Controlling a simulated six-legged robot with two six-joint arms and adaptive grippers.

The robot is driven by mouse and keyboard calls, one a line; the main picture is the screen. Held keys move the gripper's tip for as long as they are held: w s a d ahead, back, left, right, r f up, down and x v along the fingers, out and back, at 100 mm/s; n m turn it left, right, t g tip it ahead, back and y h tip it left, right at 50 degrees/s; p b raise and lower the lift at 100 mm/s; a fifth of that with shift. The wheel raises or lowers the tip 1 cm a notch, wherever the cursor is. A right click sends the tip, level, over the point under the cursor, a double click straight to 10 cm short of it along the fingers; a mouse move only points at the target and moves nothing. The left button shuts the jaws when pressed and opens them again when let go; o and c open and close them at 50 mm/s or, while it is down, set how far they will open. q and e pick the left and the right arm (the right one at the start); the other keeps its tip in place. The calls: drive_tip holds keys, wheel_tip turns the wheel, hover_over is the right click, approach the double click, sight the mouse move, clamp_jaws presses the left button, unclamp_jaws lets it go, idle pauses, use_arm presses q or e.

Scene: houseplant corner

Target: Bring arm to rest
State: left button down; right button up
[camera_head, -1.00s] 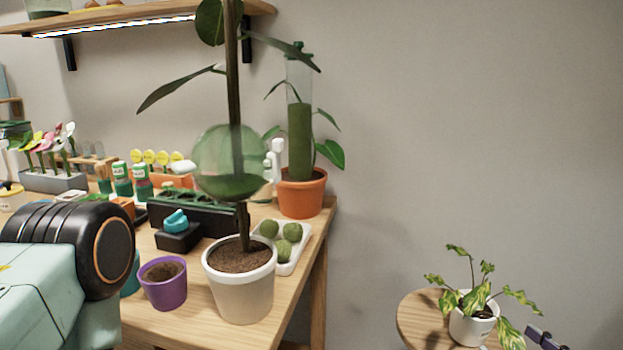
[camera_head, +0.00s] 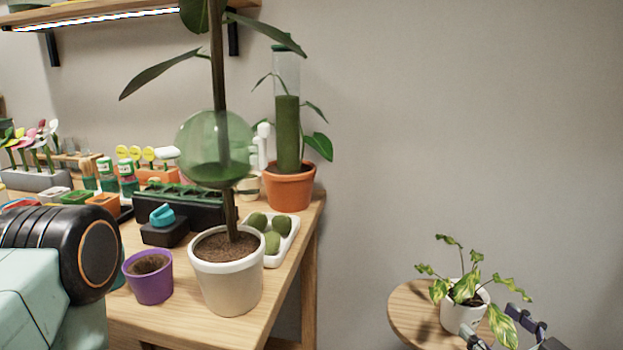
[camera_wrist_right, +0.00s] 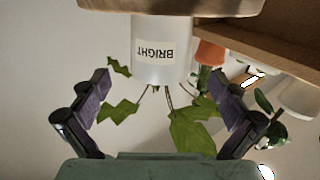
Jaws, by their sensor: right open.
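My right gripper (camera_head: 503,332) shows at the bottom right of the head view, partly cut off by the frame edge. In the right wrist view my right gripper (camera_wrist_right: 160,102) is open, with its two dark pads wide apart and nothing between them. Beyond it, upside down in that view, is a white pot (camera_wrist_right: 150,35) labelled "BRIGHT" with drooping leaves. In the head view this white pot (camera_head: 457,316) with a yellow-green plant stands on a small round wooden table (camera_head: 408,305). The gripper is close to its right side. My left arm enters at the left; its gripper is out of view.
The wooden bench (camera_head: 187,322) at left holds a purple pot (camera_head: 150,283), a tall plant in a white pot (camera_head: 228,285), a tray of moss balls (camera_head: 288,240) and a terracotta pot (camera_head: 290,190). Bare wall is at right.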

sight(449, 289)
drive_tip(key=b+x, duration=0.4)
drive_tip(key=x, duration=0.2)
drive_tip(key=shift+a+f, duration=0.1)
drive_tip(key=shift+f, duration=0.05)
wheel_tip(449, 289, up, 11)
drive_tip(key=p, duration=0.7)
drive_tip(key=s+a+r+n+g+y+p, duration=0.1)
drive_tip(key=s+a+y+p, duration=0.1)
drive_tip(key=s+a+p, duration=0.6)
drive_tip(key=shift+s+a+r+n, duration=0.2)
drive_tip(key=shift+s+a+n, duration=0.2)
drive_tip(key=shift+a, duration=0.6)
